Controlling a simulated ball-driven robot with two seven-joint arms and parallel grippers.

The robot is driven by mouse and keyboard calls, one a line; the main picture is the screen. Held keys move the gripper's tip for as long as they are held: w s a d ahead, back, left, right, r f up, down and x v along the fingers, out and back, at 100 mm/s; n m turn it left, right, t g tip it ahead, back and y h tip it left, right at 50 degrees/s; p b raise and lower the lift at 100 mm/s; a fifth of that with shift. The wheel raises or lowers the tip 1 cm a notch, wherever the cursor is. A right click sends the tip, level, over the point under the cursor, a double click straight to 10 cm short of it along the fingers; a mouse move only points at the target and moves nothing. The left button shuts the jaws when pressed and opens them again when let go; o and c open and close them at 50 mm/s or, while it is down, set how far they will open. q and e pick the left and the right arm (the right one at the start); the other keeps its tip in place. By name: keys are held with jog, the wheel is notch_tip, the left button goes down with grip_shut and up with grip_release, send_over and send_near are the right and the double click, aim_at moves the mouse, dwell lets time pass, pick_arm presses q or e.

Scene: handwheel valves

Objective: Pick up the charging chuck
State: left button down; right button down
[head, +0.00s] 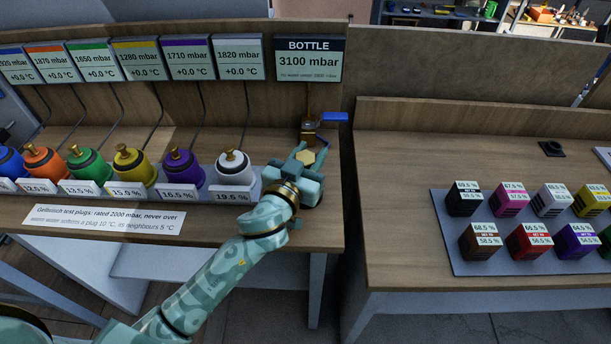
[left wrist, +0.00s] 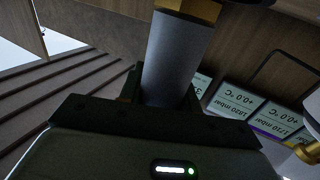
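A grey cylinder with a brass end, which I take to be the charging chuck (left wrist: 176,55), fills the middle of the left wrist view. In the head view a yellow hexagonal end (head: 307,157) shows between the fingers of my left gripper (head: 306,163), below a brass fitting with a blue lever (head: 334,117). In the left wrist view the dark fingers of my left gripper (left wrist: 164,92) flank the grey cylinder on both sides with no clear gap, so it looks shut on it. The chuck's lower part is hidden by the gripper. My right gripper is out of view.
A rack (head: 240,195) of coloured plugs with brass tops stands left of my gripper; the white plug (head: 233,168) is nearest. The bottle display (head: 309,60) stands behind. Several coloured blocks sit on a grey tray (head: 446,235) on the right bench, whose left part is clear.

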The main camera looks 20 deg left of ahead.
pick_arm(q)
jog(key=shift+r, duration=0.15)
jog(key=shift+r, duration=0.25)
notch_tip(320, 180, up, 3)
jog(key=shift+f+p, duration=0.2)
jog(key=shift+p, duration=0.85)
jog(key=s+d+r+p, duration=0.3)
jog(key=s+r, duration=0.6)
jog(key=s, duration=0.4)
jog(key=shift+s+r+p, duration=0.35)
jog(key=shift+p, duration=0.5)
jog(key=c, duration=1.5)
grip_release()
jog(key=shift+c, duration=0.2)
jog(key=c, duration=0.6)
